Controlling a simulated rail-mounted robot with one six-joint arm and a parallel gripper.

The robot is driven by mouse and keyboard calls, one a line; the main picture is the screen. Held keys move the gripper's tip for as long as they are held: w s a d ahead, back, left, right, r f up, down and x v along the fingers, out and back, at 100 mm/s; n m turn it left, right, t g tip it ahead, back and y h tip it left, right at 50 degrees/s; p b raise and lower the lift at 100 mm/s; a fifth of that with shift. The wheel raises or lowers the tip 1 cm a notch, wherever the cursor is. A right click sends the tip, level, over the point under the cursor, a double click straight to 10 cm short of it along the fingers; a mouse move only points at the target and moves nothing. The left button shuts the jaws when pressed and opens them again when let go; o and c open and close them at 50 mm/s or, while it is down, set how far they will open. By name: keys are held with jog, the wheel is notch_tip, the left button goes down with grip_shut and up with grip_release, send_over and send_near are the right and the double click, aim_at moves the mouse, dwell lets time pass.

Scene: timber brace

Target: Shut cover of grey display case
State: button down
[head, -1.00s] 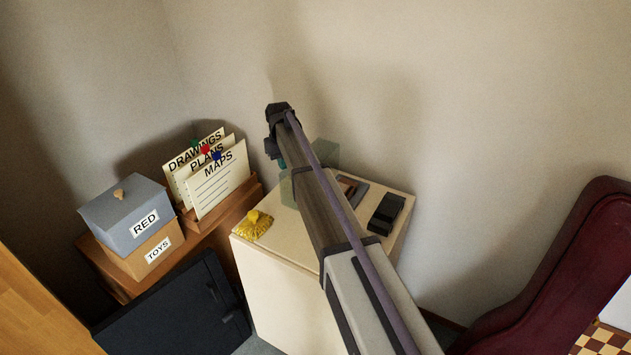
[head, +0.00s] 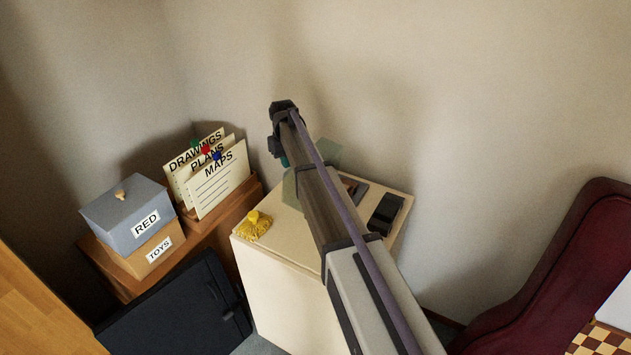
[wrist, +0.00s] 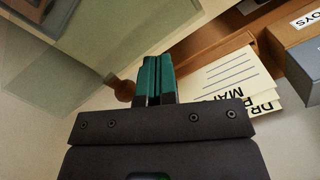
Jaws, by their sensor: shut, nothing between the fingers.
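The display case's see-through greenish cover shows in the head view (head: 328,153), partly behind my arm, standing up over the white cabinet top. In the wrist view the cover (wrist: 75,65) fills the upper left, with a round brown knob (wrist: 124,91) at its edge. My gripper (wrist: 155,58) has its teal fingers shut and empty, close to the right of the knob; I cannot tell whether they touch the cover. In the head view my gripper (head: 277,150) is at the far side of the cover, mostly hidden. A grey base with a brown item (head: 355,187) is partly hidden by my arm.
A yellow tassel-like object (head: 255,226) and a black object (head: 386,213) are on the cabinet top (head: 290,238). Left are labelled folders (head: 217,180) and stacked boxes (head: 130,215). A dark red case (head: 560,270) stands right. The wall is close behind.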

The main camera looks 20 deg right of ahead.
jog(key=shift+r, duration=0.1)
jog(key=shift+s+d+r+p, duration=0.45)
jog(key=shift+s+r+p, duration=0.1)
jog(key=shift+p, duration=0.1)
jog(key=shift+s+d+r+p, duration=0.35)
jog(key=shift+s+d, duration=0.05)
jog(key=shift+s, duration=0.1)
jog(key=shift+s+d, duration=0.1)
jog(key=shift+d, duration=0.05)
jog(key=shift+r, duration=0.1)
dwell(0.3)
